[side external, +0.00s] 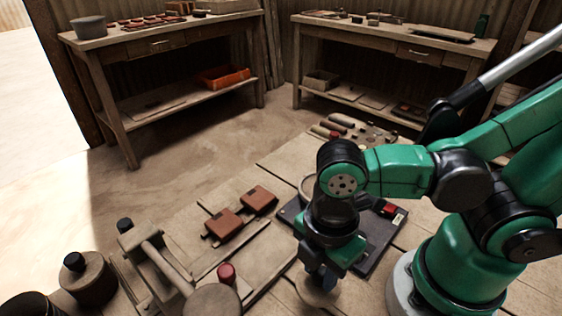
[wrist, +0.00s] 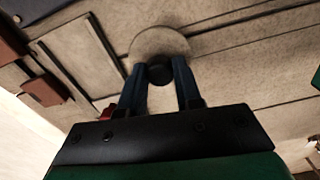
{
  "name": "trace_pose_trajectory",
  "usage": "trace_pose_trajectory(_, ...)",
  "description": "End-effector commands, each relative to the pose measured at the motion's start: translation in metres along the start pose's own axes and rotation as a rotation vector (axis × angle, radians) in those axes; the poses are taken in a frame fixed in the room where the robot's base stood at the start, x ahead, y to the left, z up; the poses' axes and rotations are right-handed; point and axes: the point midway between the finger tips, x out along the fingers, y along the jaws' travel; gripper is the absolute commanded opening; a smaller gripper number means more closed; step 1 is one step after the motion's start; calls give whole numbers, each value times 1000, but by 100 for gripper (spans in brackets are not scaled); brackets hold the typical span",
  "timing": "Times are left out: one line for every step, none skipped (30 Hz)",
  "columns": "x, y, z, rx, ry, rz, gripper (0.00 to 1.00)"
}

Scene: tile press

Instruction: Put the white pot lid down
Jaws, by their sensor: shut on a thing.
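The pot lid (wrist: 160,40) is a pale beige-white disc with a black knob (wrist: 160,73). In the wrist view my gripper (wrist: 159,66) has its two blue fingers shut on the knob, one on each side. In the side view the lid (side external: 318,293) shows under my gripper (side external: 321,279), low over the plank table in front of the dark plate. My gripper points down and partly hides the lid. I cannot tell whether the lid touches the table.
A dark plate (side external: 376,247) with a red button lies behind my gripper, a round pale thing (side external: 307,184) beside it. Two red-brown tiles (side external: 223,223) lie left. A lever press (side external: 165,268) and a knobbed brown pot (side external: 90,283) stand front left. Bare planks (side external: 280,290) surround the lid.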

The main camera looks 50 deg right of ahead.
Motion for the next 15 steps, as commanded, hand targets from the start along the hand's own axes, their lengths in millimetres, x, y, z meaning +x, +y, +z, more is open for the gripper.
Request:
trace_pose_trajectory(2, 0, 0, 0, 0, 0, 0)
trace_pose_trajectory(3, 0, 0, 0, 0, 0, 0)
trace_pose_trajectory(3, 0, 0, 0, 0, 0, 0)
trace_pose_trajectory(4, 0, 0, 0, 0, 0, 0)
trace_pose_trajectory(5, 0, 0, 0, 0, 0, 0)
trace_pose_trajectory(7, 0, 0, 0, 0, 0, 0)
trace_pose_trajectory(9, 0, 0, 0, 0, 0, 0)
trace_pose_trajectory(11, -1, 1, 0, 0, 0, 0)
trace_pose_trajectory(14, 0, 0, 0, 0, 0, 0)
trace_pose_trajectory(17, 0, 0, 0, 0, 0, 0)
trace_pose_trajectory(19, 0, 0, 0, 0, 0, 0)
trace_pose_trajectory(23, 0, 0, 0, 0, 0, 0)
trace_pose_trajectory(25, 1, 0, 0, 0, 0, 0)
trace_pose_trajectory(27, 0, 0, 0, 0, 0, 0)
trace_pose_trajectory(30, 0, 0, 0, 0, 0, 0)
